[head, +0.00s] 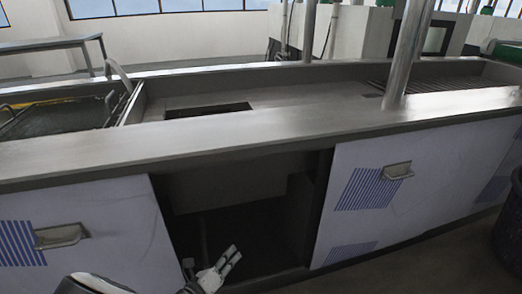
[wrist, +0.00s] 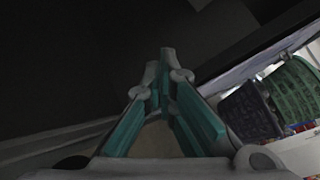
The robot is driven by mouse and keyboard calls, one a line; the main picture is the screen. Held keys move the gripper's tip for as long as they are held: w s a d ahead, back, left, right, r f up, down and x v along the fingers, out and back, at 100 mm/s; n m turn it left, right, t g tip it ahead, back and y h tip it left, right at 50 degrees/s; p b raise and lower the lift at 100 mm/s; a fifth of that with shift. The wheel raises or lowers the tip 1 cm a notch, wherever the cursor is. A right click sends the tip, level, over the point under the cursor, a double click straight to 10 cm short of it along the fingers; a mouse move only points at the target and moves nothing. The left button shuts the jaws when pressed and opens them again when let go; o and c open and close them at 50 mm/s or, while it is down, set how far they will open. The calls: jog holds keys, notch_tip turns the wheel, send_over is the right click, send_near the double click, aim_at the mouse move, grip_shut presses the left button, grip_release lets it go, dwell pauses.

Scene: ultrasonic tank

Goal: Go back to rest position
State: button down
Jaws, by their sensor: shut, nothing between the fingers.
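My gripper (head: 229,260) is low in the head view, in front of the dark open bay (head: 250,232) under the metal counter. I cannot tell whether its tips reach inside the bay. In the wrist view its teal-padded fingers (wrist: 166,72) are closed together at the tips, with nothing between them. The long steel tank (head: 215,140) runs across the head view above the bay, with a recessed basin and a basket section at the left.
White panels with blue stripes flank the bay: the left one (head: 95,235) and the right one (head: 400,190), both with handles. A steel post (head: 408,55) rises from the tank. A dark bin (head: 512,225) stands at the right edge. Grey floor is open at lower right.

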jog(key=s+d+r+m+g+h, duration=0.1)
jog(key=d+r+m+g, duration=0.5)
jog(key=d+r+m, duration=0.4)
jog(key=s+d+r+m+g+h, duration=0.1)
jog(key=s+d+r+m+g, duration=0.1)
jog(key=d+r+m+g, duration=0.8)
jog(key=s+d+r+m+y, duration=0.4)
jog(key=s+d+r+m, duration=0.4)
jog(key=s+r, duration=0.4)
jog(key=s+r+m+t+y, duration=0.1)
jog(key=s+r+m+y, duration=0.2)
jog(key=s+m, duration=0.45)
jog(key=s+r+m+t+y, duration=0.15)
jog(key=s+m+y, duration=0.25)
jog(key=s, duration=0.7)
notch_tip(320, 180, up, 31)
jog(key=t+p, duration=0.3)
jog(key=p, duration=2.6)
jog(key=shift+d+t, duration=0.35)
jog(key=shift+r, duration=0.1)
